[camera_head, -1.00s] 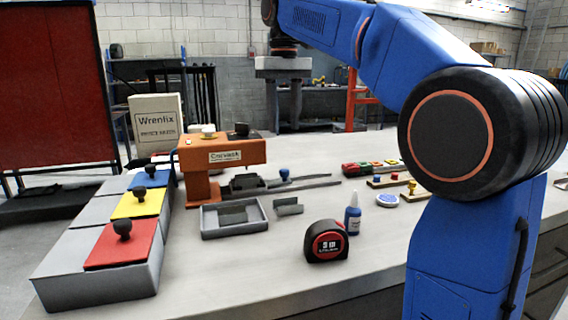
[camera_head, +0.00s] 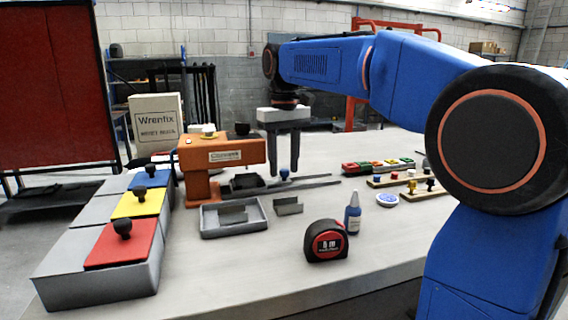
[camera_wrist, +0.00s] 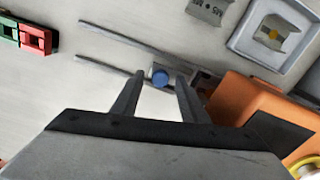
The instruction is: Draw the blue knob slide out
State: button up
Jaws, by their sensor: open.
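The blue knob (camera_head: 285,173) stands on a slide between two dark rails (camera_head: 310,184) that run out to the right of an orange press (camera_head: 222,158). My gripper (camera_head: 284,174) is open and points down over the slide, its fingers close to the knob. In the wrist view the blue knob (camera_wrist: 159,76) lies between the lines of the two open fingers (camera_wrist: 158,80), near their tips. I cannot tell whether either finger touches it. Part of the slide is hidden under the press and behind the fingers.
A grey tray (camera_head: 205,232) and a small grey bracket (camera_head: 288,206) lie in front of the press. Boxes with red, yellow and blue lids (camera_head: 120,247) line the left. The bench right of the rails is partly clear.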

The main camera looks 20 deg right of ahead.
grip_shut()
jog(key=shift+d, duration=0.55)
jog(key=d, duration=1.3)
jog(key=shift+d, duration=0.15)
grip_release()
jog(key=shift+d, duration=0.15)
